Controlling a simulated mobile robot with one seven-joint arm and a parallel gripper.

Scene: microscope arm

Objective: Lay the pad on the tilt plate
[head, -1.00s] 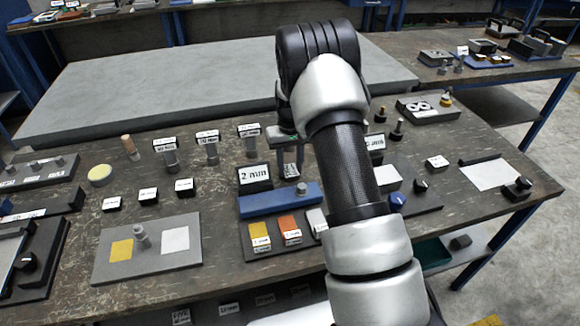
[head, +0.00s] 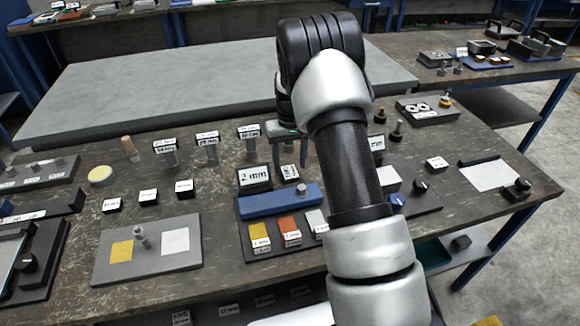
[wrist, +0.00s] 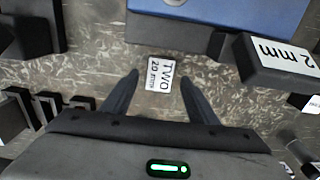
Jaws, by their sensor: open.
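A blue plate (head: 280,203) with a silver knob lies on a dark base; I take it as the tilt plate. Its edge also shows at the top of the wrist view (wrist: 235,14). My gripper (head: 290,166) is open behind the plate. A small block labelled "TWO 20 mm" (wrist: 159,75) lies on the bench just ahead of the gap between my fingertips, apart from both fingers. Yellow (head: 258,234), orange (head: 289,228) and white (head: 316,220) labelled pieces lie in front of the blue plate. I cannot tell which piece is the pad.
A "2 mm" sign block (head: 254,178) stands left of my gripper, close to the blue plate. Labelled posts (head: 208,150) stand farther left. A grey tray (head: 150,272) with yellow and white squares lies at the front left. A large grey slab (head: 190,85) fills the back.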

